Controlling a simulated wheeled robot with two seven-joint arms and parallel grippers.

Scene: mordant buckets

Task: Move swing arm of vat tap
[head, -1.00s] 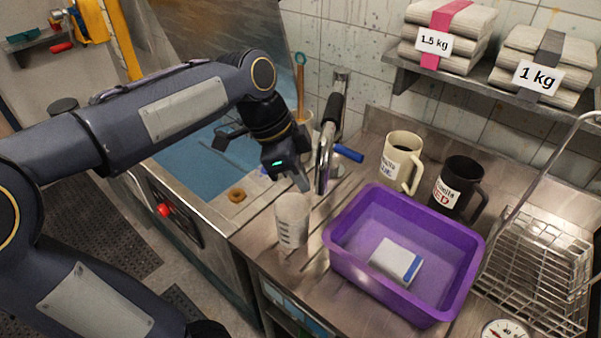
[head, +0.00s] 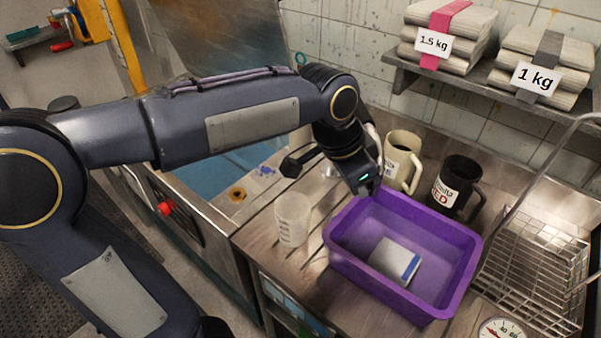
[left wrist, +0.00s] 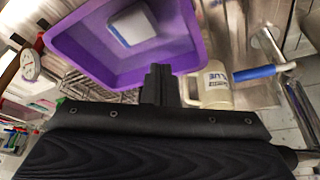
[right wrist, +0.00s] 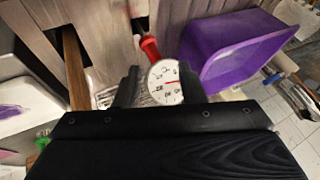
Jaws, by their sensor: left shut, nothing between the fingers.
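The vat tap is mostly hidden behind my left arm in the head view. Its blue lever (left wrist: 254,73) shows in the left wrist view, to the right of the fingers, near the cream mug (left wrist: 217,84). I cannot tell clearly how its swing arm is turned. My left gripper (head: 368,189) is shut and empty, above the rear left rim of the purple tub; its closed fingers (left wrist: 158,84) also show in the left wrist view, apart from the lever. My right gripper (right wrist: 160,87) is open in the right wrist view, with a dial gauge seen between its fingers.
The purple tub (head: 345,262) holds a white and blue block (head: 394,262). A clear beaker (head: 292,220) stands left of it. The cream mug (head: 402,157) and a black mug (head: 456,187) stand behind. A wire rack (head: 530,260) is at right, and the dial gauge (head: 501,329) is in front.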

